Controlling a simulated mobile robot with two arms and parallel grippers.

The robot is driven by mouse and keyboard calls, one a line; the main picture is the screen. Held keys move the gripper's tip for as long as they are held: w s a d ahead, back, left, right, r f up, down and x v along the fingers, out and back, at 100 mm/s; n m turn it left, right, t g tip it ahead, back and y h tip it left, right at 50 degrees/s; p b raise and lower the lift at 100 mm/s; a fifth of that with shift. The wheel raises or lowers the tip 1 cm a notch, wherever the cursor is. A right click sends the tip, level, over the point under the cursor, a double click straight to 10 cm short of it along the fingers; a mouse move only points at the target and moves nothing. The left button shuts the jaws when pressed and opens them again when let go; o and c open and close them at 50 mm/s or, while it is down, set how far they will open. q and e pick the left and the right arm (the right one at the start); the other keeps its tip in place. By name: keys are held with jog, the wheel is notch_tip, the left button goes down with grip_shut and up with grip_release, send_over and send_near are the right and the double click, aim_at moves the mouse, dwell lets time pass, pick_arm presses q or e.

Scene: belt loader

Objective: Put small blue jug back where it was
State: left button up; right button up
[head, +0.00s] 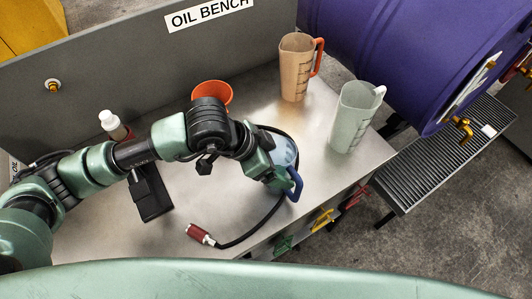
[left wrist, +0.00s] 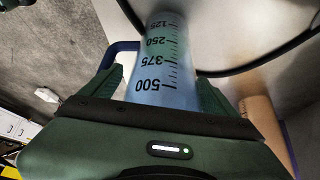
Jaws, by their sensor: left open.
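The small blue jug (head: 285,150) is on the metal bench, mostly hidden behind my left gripper (head: 272,168). Its dark blue handle points towards the bench's front edge. In the left wrist view the clear bluish jug (left wrist: 165,60) shows black marks up to 500, between the two green fingers. My left gripper is open, with one finger on each side of the jug. I cannot tell whether the fingers touch it. The blue handle lies beside the left finger in that view. My right gripper is not in view.
The bench (head: 240,205) also bears a tan jug with an orange handle (head: 295,70), a clear jug (head: 354,118), an orange funnel-like cup (head: 212,94) and a white bottle (head: 112,123). A black hose with a red end (head: 199,233) curves close around the blue jug.

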pick_arm(q)
jog(key=b+v, duration=0.2)
jog(key=v, duration=1)
